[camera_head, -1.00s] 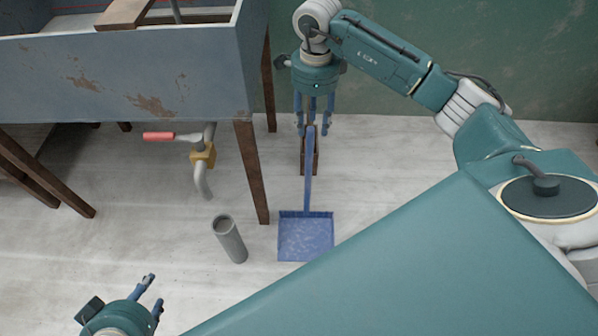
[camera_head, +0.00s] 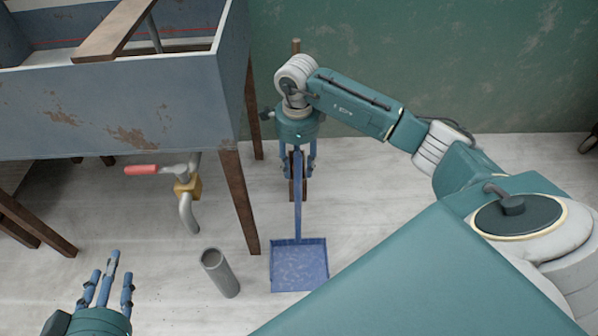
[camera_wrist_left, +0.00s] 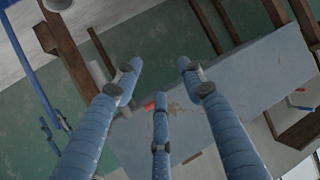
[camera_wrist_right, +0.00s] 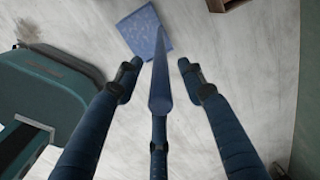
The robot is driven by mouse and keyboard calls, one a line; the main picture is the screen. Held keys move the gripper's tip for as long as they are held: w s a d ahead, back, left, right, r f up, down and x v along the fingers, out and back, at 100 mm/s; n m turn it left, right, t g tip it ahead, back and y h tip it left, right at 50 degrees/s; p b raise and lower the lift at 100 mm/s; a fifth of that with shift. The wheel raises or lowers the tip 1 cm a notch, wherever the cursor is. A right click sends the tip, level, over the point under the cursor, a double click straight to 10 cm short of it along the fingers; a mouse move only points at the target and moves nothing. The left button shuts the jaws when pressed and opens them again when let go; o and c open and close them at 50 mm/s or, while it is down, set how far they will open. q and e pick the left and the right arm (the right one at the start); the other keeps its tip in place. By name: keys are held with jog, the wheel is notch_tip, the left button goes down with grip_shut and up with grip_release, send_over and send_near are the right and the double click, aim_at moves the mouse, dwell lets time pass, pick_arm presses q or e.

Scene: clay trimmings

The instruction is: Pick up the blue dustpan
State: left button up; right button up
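The blue dustpan (camera_head: 299,267) rests with its pan on the floor, its long handle rising towards my right gripper (camera_head: 297,170). The right gripper points down over the handle's upper end, with fingers on either side of it. In the right wrist view the handle end (camera_wrist_right: 160,98) sits between the spread fingers (camera_wrist_right: 158,75), which look apart from it. My left gripper (camera_head: 106,275) is open and empty at the lower left of the head view; its spread fingers also show in the left wrist view (camera_wrist_left: 160,85).
A grey-blue trough (camera_head: 110,110) on wooden legs stands at the left, with a red-handled tap (camera_head: 187,187) beneath it. A grey tube (camera_head: 221,273) stands on the floor left of the dustpan. A wooden piece (camera_head: 297,190) is behind the handle.

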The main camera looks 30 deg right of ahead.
aim_at(298, 172)
notch_tip(298, 172, down, 3)
jog(key=shift+f+b, duration=0.1)
jog(key=shift+b, duration=0.25)
pick_arm(q)
jog(key=r, duration=0.1)
jog(key=w+r+t, duration=0.1)
jog(key=r, duration=0.1)
jog(key=w+d+r+t, duration=0.1)
jog(key=shift+w+d+r+h, duration=0.1)
jog(key=shift+r+h, duration=0.3)
pick_arm(e)
grip_shut()
